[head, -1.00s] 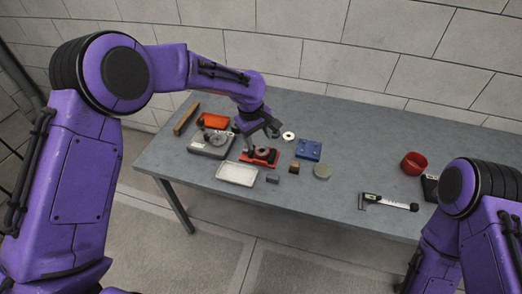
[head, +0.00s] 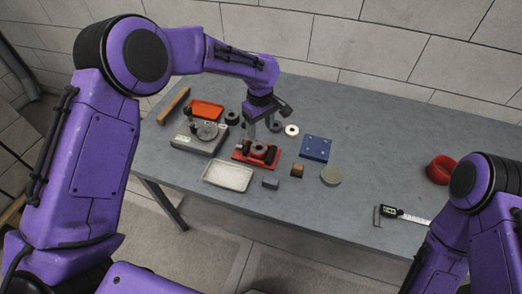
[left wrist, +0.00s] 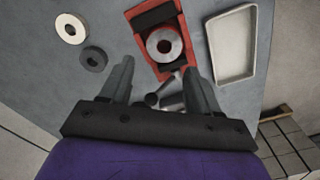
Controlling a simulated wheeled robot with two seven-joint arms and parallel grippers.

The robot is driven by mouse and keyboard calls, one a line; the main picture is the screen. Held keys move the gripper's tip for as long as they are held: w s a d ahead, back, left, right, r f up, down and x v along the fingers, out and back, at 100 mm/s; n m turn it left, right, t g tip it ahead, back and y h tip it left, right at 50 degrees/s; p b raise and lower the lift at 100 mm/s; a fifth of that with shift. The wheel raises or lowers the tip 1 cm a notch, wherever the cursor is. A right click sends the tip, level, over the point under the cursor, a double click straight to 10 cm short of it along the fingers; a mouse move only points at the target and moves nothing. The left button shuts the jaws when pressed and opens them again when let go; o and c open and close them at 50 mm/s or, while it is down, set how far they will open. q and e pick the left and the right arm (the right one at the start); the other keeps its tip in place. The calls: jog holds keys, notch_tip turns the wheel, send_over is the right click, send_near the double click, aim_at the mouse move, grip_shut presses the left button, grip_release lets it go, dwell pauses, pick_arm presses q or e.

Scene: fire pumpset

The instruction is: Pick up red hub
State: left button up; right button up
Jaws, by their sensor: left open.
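A red block-like fixture (head: 240,154) lies on the grey table with a grey metal ring (left wrist: 165,45) in its middle and dark parts at its ends. My left gripper (left wrist: 158,75) is open and points down close to this fixture; its fingers are apart, with the fixture's near end and a small dark metal handle (left wrist: 165,92) showing between them. Nothing is held. A separate round red piece (head: 441,170) lies at the right of the table, partly behind my right arm. I cannot tell for sure which red piece is the hub. My right gripper is not in view.
A white tray (head: 228,176) stands just in front of the fixture. A grey scale-like device (head: 199,138) and orange tray (head: 206,110) are to its left. A blue plate (head: 315,148), pale disc (head: 331,175) and caliper (head: 404,214) lie rightward. The table's middle right is clear.

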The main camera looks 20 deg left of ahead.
aim_at(259, 144)
pick_arm(q)
jog(key=f+p, duration=0.1)
jog(key=f, duration=0.4)
jog(key=f+p, duration=0.1)
jog(key=f, duration=0.1)
jog(key=shift+s+a+f+p, duration=0.2)
jog(key=shift+s+f+p, duration=0.1)
jog(key=shift+f, duration=0.05)
jog(key=shift+w+f, duration=0.1)
jog(key=shift+f, duration=0.25)
jog(key=shift+r, duration=0.1)
jog(key=c, duration=1)
